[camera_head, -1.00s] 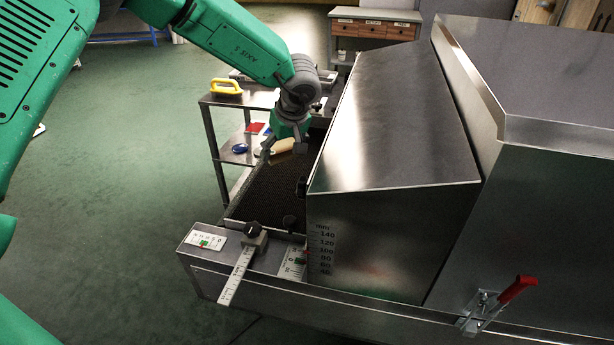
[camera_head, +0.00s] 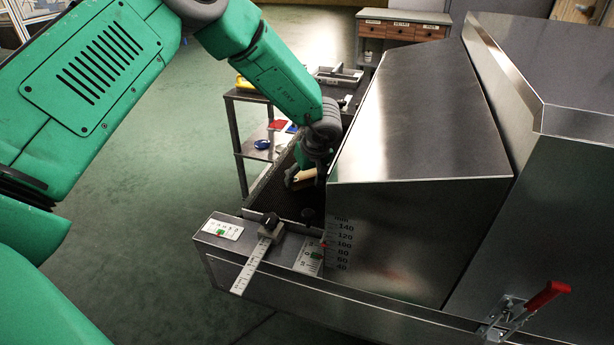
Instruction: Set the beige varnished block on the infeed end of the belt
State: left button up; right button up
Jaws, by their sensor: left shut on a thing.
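My left arm comes in from the left, and its gripper (camera_head: 302,174) points down over the dark mesh belt (camera_head: 268,190). The gripper is shut on the beige block (camera_head: 304,175), of which only a small part shows. The block is close to the near end of the belt, beside the metal hood. I cannot tell whether the block touches the belt. My right gripper is not in view.
The steel dryer hood (camera_head: 420,120) stands right of the belt. A ruler (camera_head: 249,272) with a black clamp knob (camera_head: 270,222) crosses the front ledge. A red-handled toggle clamp (camera_head: 545,297) is at lower right. A shelf cart (camera_head: 240,130) stands behind.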

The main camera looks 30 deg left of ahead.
aim_at(305, 174)
pick_arm(q)
jog(key=shift+a+f, duration=0.1)
jog(key=shift+a, duration=0.1)
jog(key=o, duration=1.1)
jog(key=shift+a+f, duration=0.1)
jog(key=shift+a, duration=0.15)
jog(key=shift+c, duration=0.2)
jog(key=shift+o, duration=0.5)
jog(key=shift+a+f, duration=0.15)
jog(key=shift+a, duration=0.2)
jog(key=shift+d, duration=0.15)
jog(key=v, duration=0.4)
jog(key=shift+d+r+p, duration=0.2)
jog(key=shift+d+p, duration=0.1)
jog(key=shift+p, duration=0.05)
jog(key=p+v, duration=0.1)
jog(key=v, duration=0.7)
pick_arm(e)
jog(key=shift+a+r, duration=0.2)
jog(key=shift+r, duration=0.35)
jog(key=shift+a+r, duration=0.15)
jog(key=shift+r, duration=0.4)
pick_arm(q)
jog(key=shift+s+a+r, duration=0.1)
